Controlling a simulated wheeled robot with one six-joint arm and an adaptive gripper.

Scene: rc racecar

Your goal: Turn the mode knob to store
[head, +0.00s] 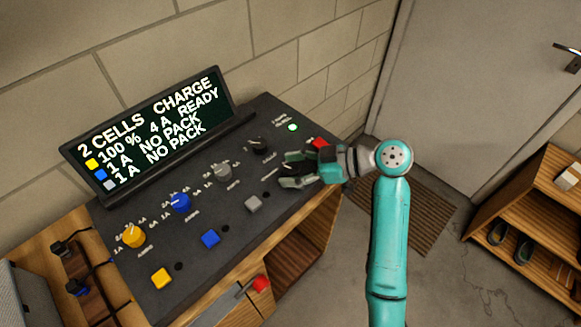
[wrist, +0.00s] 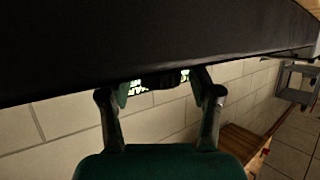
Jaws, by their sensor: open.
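The black charger panel (head: 225,185) carries a display (head: 150,128) whose top line reads "2 CELLS CHARGE". A black knob (head: 258,145) stands near the panel's far right part; I cannot read its label. My gripper (head: 288,170) is open, low over the right part of the panel, just right of that knob. In the wrist view, a dark knob-like shape (wrist: 160,81) shows between the fingertips of my gripper (wrist: 160,90), with lit display text behind it. I cannot tell which knob it is or whether the fingers touch it. My gripper hides part of the panel.
Yellow (head: 133,236), blue (head: 180,203) and grey (head: 220,172) knobs line the panel, with square buttons in front. A red button (head: 319,143) and a green light (head: 293,127) are near my gripper. A block wall stands behind; a wooden shelf (head: 530,225) is at right.

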